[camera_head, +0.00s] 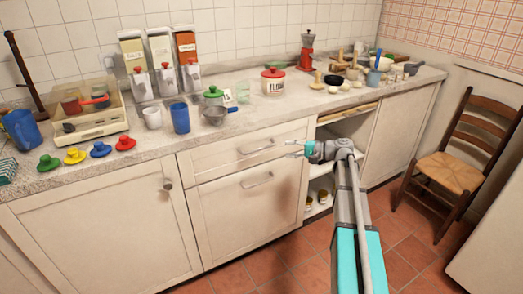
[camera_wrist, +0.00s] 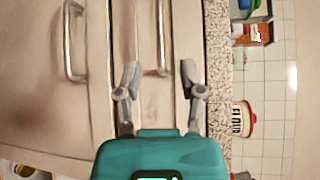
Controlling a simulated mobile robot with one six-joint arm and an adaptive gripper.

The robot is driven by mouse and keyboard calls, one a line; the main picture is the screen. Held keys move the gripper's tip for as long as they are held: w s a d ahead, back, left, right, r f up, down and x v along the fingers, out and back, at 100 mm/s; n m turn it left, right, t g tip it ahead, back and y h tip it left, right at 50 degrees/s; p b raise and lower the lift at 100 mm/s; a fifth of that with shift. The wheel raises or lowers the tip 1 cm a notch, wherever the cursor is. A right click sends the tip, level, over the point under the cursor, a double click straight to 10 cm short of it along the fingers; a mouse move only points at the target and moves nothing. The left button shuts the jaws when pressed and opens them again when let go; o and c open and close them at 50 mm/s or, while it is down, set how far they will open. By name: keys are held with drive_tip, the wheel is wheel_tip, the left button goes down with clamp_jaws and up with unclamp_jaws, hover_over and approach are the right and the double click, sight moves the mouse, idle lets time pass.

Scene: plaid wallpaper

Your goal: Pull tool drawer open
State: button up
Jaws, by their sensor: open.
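A cream upper drawer (camera_head: 225,153) sits just under the counter with a metal bar handle (camera_head: 257,147), shut flush with the cabinet. A larger front (camera_head: 225,205) below it has a similar handle (camera_head: 257,180). Nothing marks which one is the tool drawer. My gripper (camera_head: 291,149) is open and empty, to the right of the upper handle. In the wrist view, turned sideways, my gripper (camera_wrist: 160,72) has its fingers spread, with the near end of the upper handle (camera_wrist: 161,40) lined up between them. Contact cannot be told. The lower handle (camera_wrist: 74,40) lies left of both fingers.
Open shelves (camera_head: 318,190) lie behind my arm. A wooden chair (camera_head: 455,160) stands at right. The tiled floor in front is clear.

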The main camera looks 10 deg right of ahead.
sight(262, 149)
drive_tip(key=b+x, duration=0.1)
drive_tip(key=x, duration=1)
clamp_jaws()
